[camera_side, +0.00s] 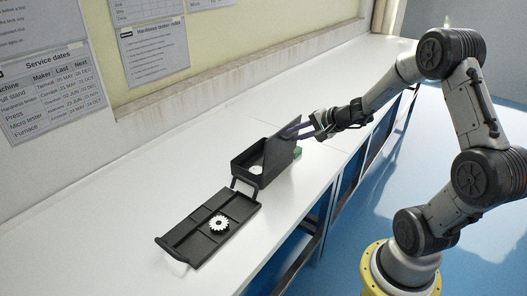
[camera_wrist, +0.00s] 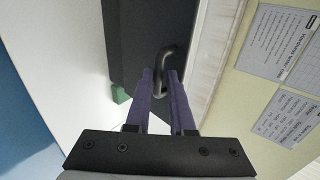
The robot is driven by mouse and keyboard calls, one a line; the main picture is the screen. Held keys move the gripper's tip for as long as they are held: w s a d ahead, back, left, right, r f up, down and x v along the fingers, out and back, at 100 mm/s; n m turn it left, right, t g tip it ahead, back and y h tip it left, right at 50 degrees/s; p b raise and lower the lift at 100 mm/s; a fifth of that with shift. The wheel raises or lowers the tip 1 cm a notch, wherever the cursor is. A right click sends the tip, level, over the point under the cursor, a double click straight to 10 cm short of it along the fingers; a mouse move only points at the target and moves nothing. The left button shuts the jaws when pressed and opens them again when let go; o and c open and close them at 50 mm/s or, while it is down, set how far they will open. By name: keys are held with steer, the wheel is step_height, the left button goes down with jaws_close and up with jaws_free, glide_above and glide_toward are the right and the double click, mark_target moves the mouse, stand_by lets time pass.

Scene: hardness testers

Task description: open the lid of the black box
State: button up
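The black box (camera_side: 249,164) stands on the white bench, its inside partly visible with something white in it. Its lid (camera_side: 284,140) is raised and steeply tilted at the box's far right side; it fills the upper middle of the wrist view (camera_wrist: 140,35) as a dark panel. A looped handle (camera_wrist: 165,68) on the lid shows at my fingertips. My gripper (camera_side: 294,130) has two purple fingers beside the raised lid. In the wrist view the fingers (camera_wrist: 161,75) are apart, with part of the handle between their tips; I cannot tell whether they touch it.
A black divided tray (camera_side: 187,237) with a handle lies in front of the box and holds a white gear (camera_side: 219,223). The wall runs along the bench's left; bare bench lies around.

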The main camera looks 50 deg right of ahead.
steer(key=shift+s, duration=0.1)
steer(key=shift+v, duration=2.55)
steer(key=shift+r, duration=1.95)
